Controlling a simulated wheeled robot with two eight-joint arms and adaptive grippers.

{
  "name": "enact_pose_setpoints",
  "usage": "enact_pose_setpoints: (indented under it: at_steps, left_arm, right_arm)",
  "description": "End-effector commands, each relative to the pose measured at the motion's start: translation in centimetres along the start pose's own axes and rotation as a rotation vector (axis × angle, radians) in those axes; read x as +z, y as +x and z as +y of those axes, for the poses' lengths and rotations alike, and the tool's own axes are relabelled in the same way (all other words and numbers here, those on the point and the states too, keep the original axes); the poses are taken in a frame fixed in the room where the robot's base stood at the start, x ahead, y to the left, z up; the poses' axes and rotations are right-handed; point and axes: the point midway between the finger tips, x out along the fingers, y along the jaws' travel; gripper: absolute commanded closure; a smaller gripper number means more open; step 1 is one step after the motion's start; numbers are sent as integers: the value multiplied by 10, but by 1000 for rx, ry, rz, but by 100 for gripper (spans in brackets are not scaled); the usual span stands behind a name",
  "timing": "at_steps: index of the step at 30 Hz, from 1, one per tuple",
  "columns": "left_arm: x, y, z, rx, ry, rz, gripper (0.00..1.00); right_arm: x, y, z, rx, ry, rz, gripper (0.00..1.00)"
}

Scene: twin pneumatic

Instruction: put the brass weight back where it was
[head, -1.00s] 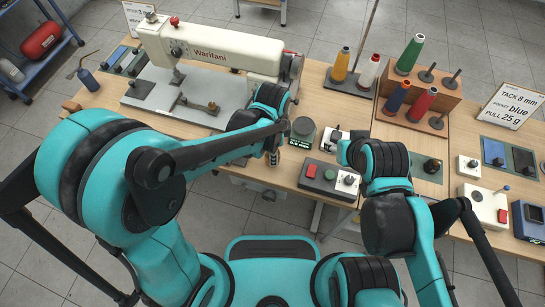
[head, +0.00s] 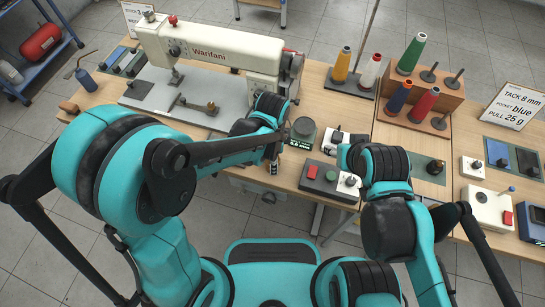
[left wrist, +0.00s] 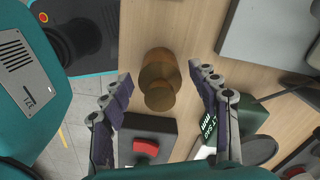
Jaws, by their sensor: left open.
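The brass weight (left wrist: 158,80) is a stubby brown-gold cylinder with a narrower knob. In the left wrist view it is over the bare wooden table, between the spread fingers of my left gripper (left wrist: 163,78). The fingers are open, with visible gaps on both sides, and I cannot tell its height against theirs. In the head view my left gripper (head: 274,163) points down at the table's front edge, and I cannot make out the weight there.
A dark box with a red button (left wrist: 146,147) sits close to the weight; it also shows in the head view (head: 322,176). A green-based scale (head: 303,130) stands behind it. The sewing machine's grey plate (head: 160,98) lies to the left, a wooden thread rack (head: 432,100) to the right.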

Motion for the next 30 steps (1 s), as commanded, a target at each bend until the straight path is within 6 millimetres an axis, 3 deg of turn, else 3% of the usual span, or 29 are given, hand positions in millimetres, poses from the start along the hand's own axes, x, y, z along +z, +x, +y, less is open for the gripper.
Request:
enact_pose_setpoints:
  at_steps: [5,19,24,30]
  left_arm:
    - [0,-12,0,0,0,0,39]
    - [0,-107,0,0,0,0,39]
    - [0,-121,0,0,0,0,39]
    - [2,-124,0,-4,-12,2,39]
  right_arm:
    - [-4,-6,0,0,0,0,53]
    - [-27,-37,0,0,0,0,53]
    - [-29,-41,0,0,0,0,53]
    - [-29,-40,0,0,0,0,53]
